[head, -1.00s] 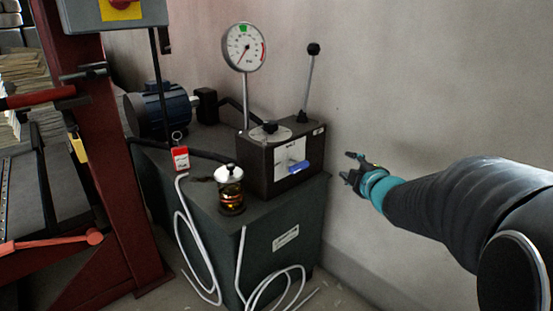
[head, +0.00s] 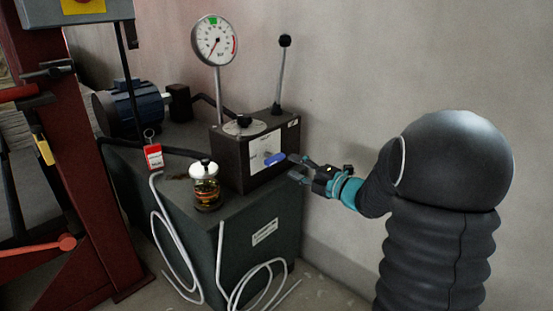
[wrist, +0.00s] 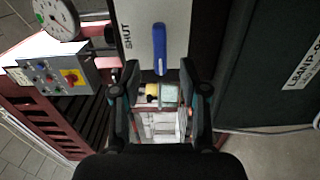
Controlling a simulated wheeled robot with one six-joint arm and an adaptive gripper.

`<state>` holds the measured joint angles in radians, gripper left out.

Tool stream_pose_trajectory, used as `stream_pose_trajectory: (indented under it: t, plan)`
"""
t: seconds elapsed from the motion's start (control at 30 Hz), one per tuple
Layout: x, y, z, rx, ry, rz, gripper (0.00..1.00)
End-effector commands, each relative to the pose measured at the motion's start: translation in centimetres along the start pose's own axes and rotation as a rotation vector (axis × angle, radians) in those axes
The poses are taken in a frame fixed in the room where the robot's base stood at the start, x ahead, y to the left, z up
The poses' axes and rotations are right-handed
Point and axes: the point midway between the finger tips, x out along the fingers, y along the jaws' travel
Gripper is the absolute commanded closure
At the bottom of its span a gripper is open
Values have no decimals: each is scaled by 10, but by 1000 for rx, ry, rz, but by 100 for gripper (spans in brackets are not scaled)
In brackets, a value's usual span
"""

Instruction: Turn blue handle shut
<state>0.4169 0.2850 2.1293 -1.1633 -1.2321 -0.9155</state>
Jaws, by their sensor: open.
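The blue handle (head: 274,159) is a short lever on the pale plate (head: 262,150) at the front of a dark valve box (head: 229,163). In the head view it points right and slightly up from its pivot. It also shows in the wrist view (wrist: 159,48), upright in the picture, with the word SHUT on the plate to its left. My gripper (head: 298,168) is open just right of the handle. In the wrist view my gripper's fingers (wrist: 160,88) stand apart, with the handle's end just beyond the gap between them. I see no clear contact.
The box stands on a dark green cabinet (head: 258,212) with a gauge (head: 214,41), a black-knobbed lever (head: 282,70), a glass jar (head: 206,190) and a red tag (head: 154,156). White hoses (head: 172,240) hang in front. The wall (head: 350,70) is close behind.

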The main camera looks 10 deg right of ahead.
Motion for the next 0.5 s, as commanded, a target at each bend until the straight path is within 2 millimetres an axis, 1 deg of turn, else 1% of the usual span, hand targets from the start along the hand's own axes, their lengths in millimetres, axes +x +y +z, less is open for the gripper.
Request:
stream_pose_trajectory:
  t: [0.03,0.2,0.4,0.5]
  plan:
    - [11,0,-1,0,3,0,56]
    - [41,0,0,0,1,0,56]
    - [66,0,0,1,0,-1,56]
    - [73,0,0,0,0,0,56]
